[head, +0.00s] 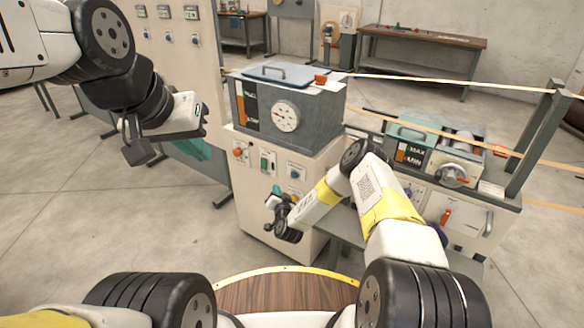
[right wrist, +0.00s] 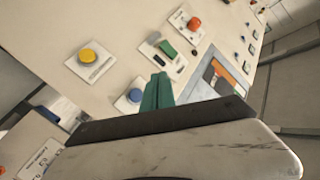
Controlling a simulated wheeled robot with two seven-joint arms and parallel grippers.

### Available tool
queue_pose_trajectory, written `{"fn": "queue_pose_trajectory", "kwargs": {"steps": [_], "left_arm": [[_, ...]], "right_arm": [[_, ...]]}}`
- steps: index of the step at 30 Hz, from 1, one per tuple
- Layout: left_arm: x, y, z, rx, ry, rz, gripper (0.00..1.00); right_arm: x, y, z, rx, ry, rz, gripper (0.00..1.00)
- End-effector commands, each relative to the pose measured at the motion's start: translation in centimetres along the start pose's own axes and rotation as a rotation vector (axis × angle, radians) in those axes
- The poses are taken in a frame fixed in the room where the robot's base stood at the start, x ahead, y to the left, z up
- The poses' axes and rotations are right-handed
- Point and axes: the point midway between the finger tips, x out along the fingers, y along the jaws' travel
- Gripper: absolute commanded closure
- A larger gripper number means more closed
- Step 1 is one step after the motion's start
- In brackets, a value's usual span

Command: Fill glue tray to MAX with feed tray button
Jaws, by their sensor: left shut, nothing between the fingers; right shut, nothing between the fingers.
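The glue tray (head: 440,140) sits on the right machine; its front window (head: 413,153) reads MAX and MIN, but the level is too small to tell. The grey tank (head: 310,115) with a round gauge stands on the left cabinet. The cabinet panel has a red button (head: 238,153), a green switch (head: 266,160) and a blue button (head: 296,173). The blue button also shows in the right wrist view (right wrist: 134,95), with a yellow button (right wrist: 88,54). My right gripper (head: 277,190) is shut and empty; its green fingertips (right wrist: 157,90) appear beside the blue button, contact unclear. My left gripper (head: 194,148) is shut and empty, left of the cabinet.
My right forearm hides part of the cabinet and the gap between machines. Pale strips (head: 440,83) run across above the right machine. A post frame (head: 535,135) stands at its right end. A workbench (head: 420,48) is at the back.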

Motion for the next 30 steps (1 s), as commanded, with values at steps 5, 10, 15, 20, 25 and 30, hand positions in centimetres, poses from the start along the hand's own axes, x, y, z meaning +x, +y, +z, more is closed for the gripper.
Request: {"fn": "queue_pose_trajectory", "kwargs": {"steps": [5,10,15,20,25,30], "left_arm": [[-0.3,0.2,0.7,-0.013,-0.003,0.006,1.0],[-0.3,0.2,0.6,-0.013,-0.004,0.006,1.0],[-0.3,0.2,0.6,-0.013,-0.003,0.006,1.0],[-0.3,0.2,0.6,-0.012,-0.003,0.006,1.0],[-0.3,0.2,0.6,-0.012,-0.003,0.006,1.0],[-0.3,0.2,0.6,-0.012,-0.003,0.006,1.0]], "right_arm": [[-0.3,0.6,0.7,0.011,0.016,0.009,1.0],[-0.3,0.5,0.7,0.011,0.016,0.009,1.0],[-0.2,0.6,0.6,0.01,0.016,0.009,1.0],[0.6,1.2,-0.1,0.01,0.017,0.01,1.0],[2.2,2.5,-1.4,0.009,0.019,0.01,1.0],[3.8,3.7,-2.5,0.01,0.018,0.01,1.0]]}}
